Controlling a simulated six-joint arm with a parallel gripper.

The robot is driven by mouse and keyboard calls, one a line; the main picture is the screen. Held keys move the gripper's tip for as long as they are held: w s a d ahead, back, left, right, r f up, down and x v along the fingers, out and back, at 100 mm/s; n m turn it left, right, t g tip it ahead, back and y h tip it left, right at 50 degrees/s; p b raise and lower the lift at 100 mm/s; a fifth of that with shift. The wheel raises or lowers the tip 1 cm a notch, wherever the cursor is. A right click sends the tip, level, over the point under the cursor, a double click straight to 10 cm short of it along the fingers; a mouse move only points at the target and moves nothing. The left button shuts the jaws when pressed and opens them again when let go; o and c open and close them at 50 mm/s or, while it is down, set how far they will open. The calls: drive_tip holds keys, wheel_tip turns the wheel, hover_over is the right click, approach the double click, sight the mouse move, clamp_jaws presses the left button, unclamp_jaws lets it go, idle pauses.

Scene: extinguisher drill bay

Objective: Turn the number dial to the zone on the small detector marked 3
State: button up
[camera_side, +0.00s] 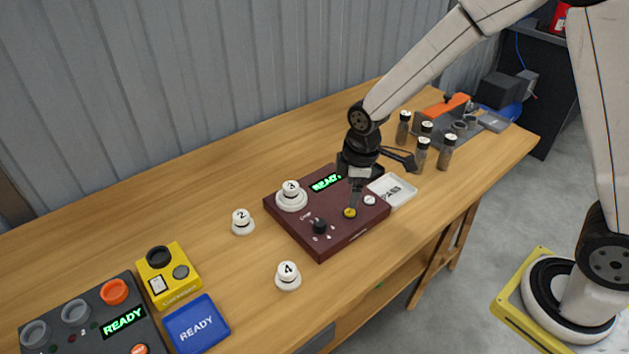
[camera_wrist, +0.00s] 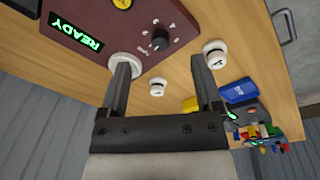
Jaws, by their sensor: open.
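The maroon panel (camera_side: 330,243) lies on the bench with a lit green READY display (camera_side: 326,182). Its black number dial (camera_side: 319,226) sits near the front edge; it also shows in the wrist view (camera_wrist: 159,40). The small dial marks and where it points are too small to read. The small white detector marked 3 (camera_side: 290,188) stands on a round white base on the panel. In the wrist view my left finger partly covers that base (camera_wrist: 124,66). My gripper (camera_side: 353,205) is open and empty above the panel, by the yellow button (camera_side: 349,213), right of the dial.
Detectors marked 2 (camera_side: 242,222) and 4 (camera_side: 288,276) stand loose on the bench. A white tray (camera_side: 403,194) adjoins the panel's right side. Several dark-bodied bottles (camera_side: 446,153) stand behind it. A yellow box (camera_side: 169,275), blue READY box (camera_side: 196,324) and dark READY console (camera_side: 85,320) are front left.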

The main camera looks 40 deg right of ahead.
sight(320, 222)
drive_tip(key=w+a+f+n, duration=0.1)
drive_tip(key=n, duration=0.1)
drive_tip(key=w+a+f+n, duration=0.1)
drive_tip(key=w+f, duration=0.1)
drive_tip(key=w+a+f+n, duration=0.1)
drive_tip(key=w+a+n, duration=0.1)
drive_tip(key=shift+f+n+g, duration=0.2)
drive_tip(key=shift+n+g, duration=0.1)
drive_tip(key=shift+w+f, duration=0.2)
drive_tip(key=shift+f, duration=3.7)
clamp_jaws()
